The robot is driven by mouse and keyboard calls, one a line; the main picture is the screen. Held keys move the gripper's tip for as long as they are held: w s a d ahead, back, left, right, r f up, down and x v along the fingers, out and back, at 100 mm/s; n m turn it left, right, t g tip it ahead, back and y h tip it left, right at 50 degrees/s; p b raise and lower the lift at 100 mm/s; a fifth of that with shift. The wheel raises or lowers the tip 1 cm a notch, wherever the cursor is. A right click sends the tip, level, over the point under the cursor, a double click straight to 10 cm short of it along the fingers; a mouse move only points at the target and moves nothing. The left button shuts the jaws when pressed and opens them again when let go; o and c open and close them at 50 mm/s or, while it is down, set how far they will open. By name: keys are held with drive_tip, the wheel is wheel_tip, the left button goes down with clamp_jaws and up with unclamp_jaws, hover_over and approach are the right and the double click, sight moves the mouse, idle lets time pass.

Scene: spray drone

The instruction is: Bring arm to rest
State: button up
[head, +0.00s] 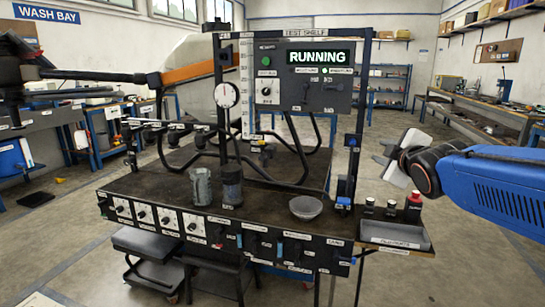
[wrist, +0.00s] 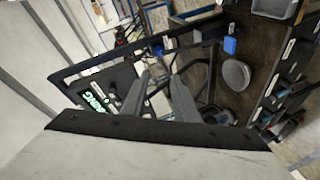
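My gripper (head: 381,160) is at the right of the head view, at the end of my blue arm (head: 490,180). It is raised in the air to the right of the test bench (head: 150,185) and points left. In the wrist view its two grey fingers (wrist: 159,76) stand apart with nothing between them. The gripper is open and touches nothing that I can see. The control panel (head: 303,77) on the bench frame reads RUNNING in green. It also shows tilted in the wrist view (wrist: 100,95).
A grey bowl (head: 305,207), a clear beaker (head: 201,186) and a dark cup (head: 231,186) stand on the bench. A grey tray (head: 395,236) and small bottles (head: 413,208) are at its right end. Open floor (head: 450,270) lies at the right.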

drive_tip(key=s+a+f+m+g, duration=0.1)
drive_tip(key=s+f+m+g, duration=0.4)
drive_tip(key=s+f, duration=0.7)
drive_tip(key=s+a+f+m+g, duration=0.1)
drive_tip(key=s+f+m+g, duration=0.4)
drive_tip(key=s+f, duration=0.7)
drive_tip(key=s+m, duration=0.2)
drive_tip(key=s, duration=0.4)
drive_tip(key=shift+s+f+g+y, duration=0.2)
drive_tip(key=shift+s+g+y, duration=0.1)
drive_tip(key=shift+g, duration=0.1)
